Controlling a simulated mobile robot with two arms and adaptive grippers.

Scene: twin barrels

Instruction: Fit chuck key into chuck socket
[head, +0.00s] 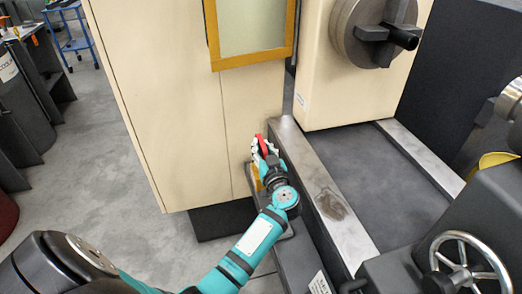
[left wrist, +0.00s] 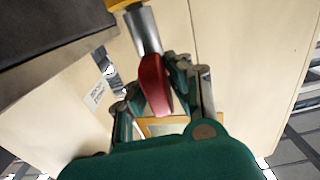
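The chuck key, with a red handle (left wrist: 155,85) and a silver metal shaft (left wrist: 143,30), is between the fingers of my left gripper (left wrist: 157,88). The fingers look closed against both sides of the handle. In the head view the red handle (head: 262,144) shows at the tip of my left gripper (head: 264,154), low beside the cream cabinet. The shaft runs toward a yellow-orange piece (head: 256,177); whether it touches it is unclear. The round grey chuck (head: 352,45) with dark jaws is on the headstock, up and right. Its socket cannot be made out. My right gripper is out of view.
The cream cabinet (head: 150,100) has an orange-framed window (head: 252,62). Metal lathe bed rails (head: 325,200) run below the chuck, with open room between them. A handwheel (head: 468,265) stands at lower right. A blue cart (head: 72,42) is at far left.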

